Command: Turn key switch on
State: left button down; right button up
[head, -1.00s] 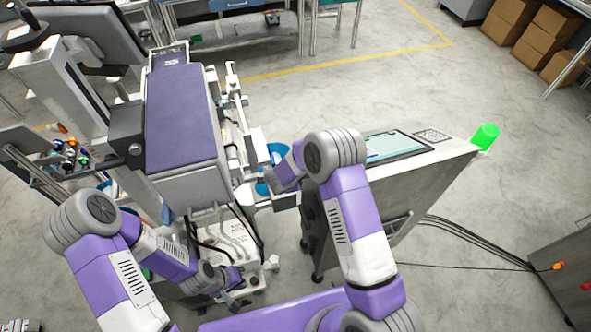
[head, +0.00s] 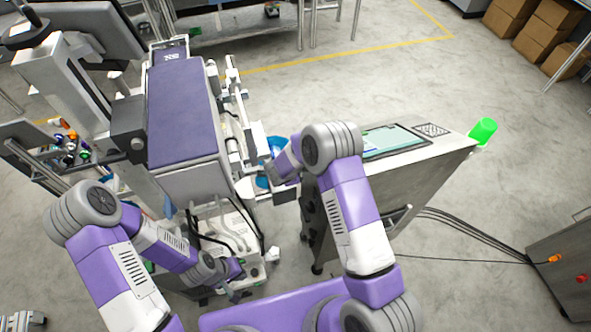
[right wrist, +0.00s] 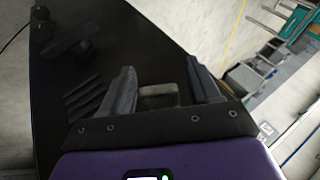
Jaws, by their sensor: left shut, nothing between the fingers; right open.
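I cannot make out a key switch in either view. My left gripper (head: 239,293) shows small in the head view, low beside the white lower body (head: 232,232) of the machine with the purple top (head: 183,110). It is shut and empty; whether it touches anything there is unclear. In the head view my right gripper is hidden behind my right arm. In the right wrist view the right gripper (right wrist: 160,88) is open, its two dark fingers apart, in front of a large dark panel (right wrist: 110,30) with slots and a dark knob-like part (right wrist: 80,45).
Cables run along the floor to a grey cabinet (head: 565,255) at far right. Colored items (head: 70,148) sit at the left. Open floor lies behind the console.

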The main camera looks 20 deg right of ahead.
pick_arm(q)
jog(key=shift+r+p, duration=0.25)
jog(key=shift+p, duration=0.05)
pick_arm(e)
jog(key=v, duration=0.7)
jog(key=shift+r, duration=0.25)
pick_arm(q)
jog(key=shift+s, duration=0.1)
pick_arm(e)
jog(key=shift+s+a+f, duration=0.1)
jog(key=shift+s+a, duration=0.05)
jog(key=shift+s, duration=0.05)
